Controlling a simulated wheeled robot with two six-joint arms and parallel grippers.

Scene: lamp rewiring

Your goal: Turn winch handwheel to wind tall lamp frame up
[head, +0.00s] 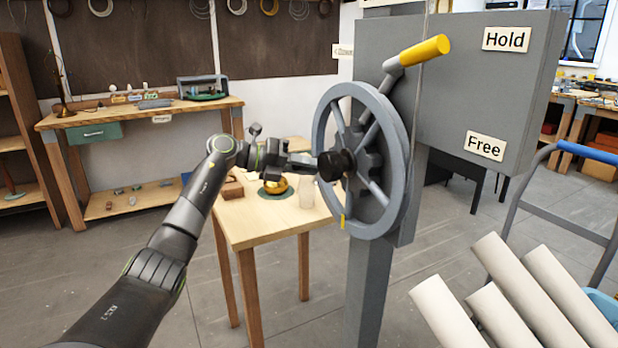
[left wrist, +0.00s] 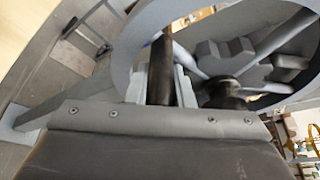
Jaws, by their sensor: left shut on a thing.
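The winch handwheel (head: 318,118) is a grey spoked wheel on a grey post, upright and facing left. A black knob (head: 335,163) stands out in front of its spokes. My left gripper (head: 314,165) reaches it from the left at about hub height. In the left wrist view its jaws are shut on a dark cylindrical handle (left wrist: 161,68), with the wheel rim (left wrist: 135,45) close behind. A lever with a yellow grip (head: 425,50) leans up to the right, nearer the "Hold" label (head: 506,39) than the "Free" label (head: 485,146). I cannot make out the tall lamp frame. My right gripper is out of view.
A small wooden table (head: 240,225) with a brass round object (head: 276,186) stands below my left forearm. Several pale tubes (head: 500,290) fill the lower right, beside a blue-handled cart (head: 590,153). A workbench (head: 150,115) stands at the back left.

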